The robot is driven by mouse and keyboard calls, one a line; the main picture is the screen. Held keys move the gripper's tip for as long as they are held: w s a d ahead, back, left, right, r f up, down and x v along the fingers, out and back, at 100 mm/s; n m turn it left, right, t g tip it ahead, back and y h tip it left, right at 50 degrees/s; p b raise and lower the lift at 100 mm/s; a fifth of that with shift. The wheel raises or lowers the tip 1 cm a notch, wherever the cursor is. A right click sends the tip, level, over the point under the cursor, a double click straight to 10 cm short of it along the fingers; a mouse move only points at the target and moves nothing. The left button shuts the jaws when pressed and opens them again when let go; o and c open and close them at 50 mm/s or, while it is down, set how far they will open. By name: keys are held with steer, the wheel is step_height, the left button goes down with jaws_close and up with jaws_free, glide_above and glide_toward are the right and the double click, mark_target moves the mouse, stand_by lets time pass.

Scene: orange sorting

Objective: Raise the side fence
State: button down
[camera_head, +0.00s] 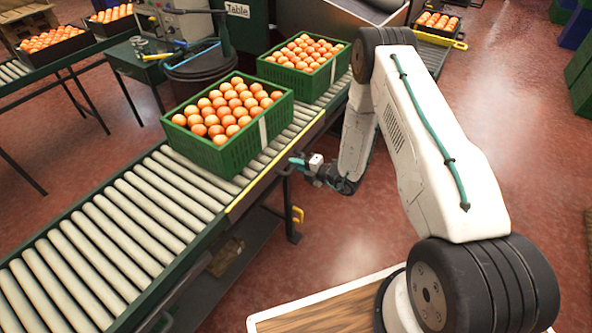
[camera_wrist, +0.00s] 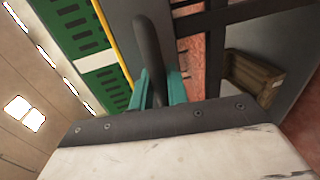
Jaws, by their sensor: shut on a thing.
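My gripper (camera_head: 294,166) is beside the near edge of the roller conveyor, below the nearer crate's right side. In the wrist view its teal fingers (camera_wrist: 159,88) are shut on a dark rounded handle (camera_wrist: 148,45), which runs up between them. The side fence (camera_head: 250,198) appears as a low dark strip with a yellow top edge along the conveyor. Its yellow edge also shows in the wrist view (camera_wrist: 111,40). The handle's join to the fence is not clear.
A green crate of oranges (camera_head: 222,158) stands on the rollers beside the fence, with another green crate (camera_head: 333,70) farther back. Empty rollers (camera_head: 110,235) lie to the left. Red floor is open on the right.

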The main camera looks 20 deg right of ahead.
mark_target(286, 152)
step_height(286, 152, up, 5)
steer(key=shift+f, duration=0.15)
steer(key=shift+w, duration=0.1)
steer(key=c, duration=1.5)
jaws_free()
steer(key=shift+o, duration=0.3)
steer(key=shift+s+d, duration=0.15)
steer(key=shift+s, duration=0.05)
steer(key=v, duration=0.7)
steer(key=shift+s+d, duration=0.15)
steer(key=shift+s, duration=0.1)
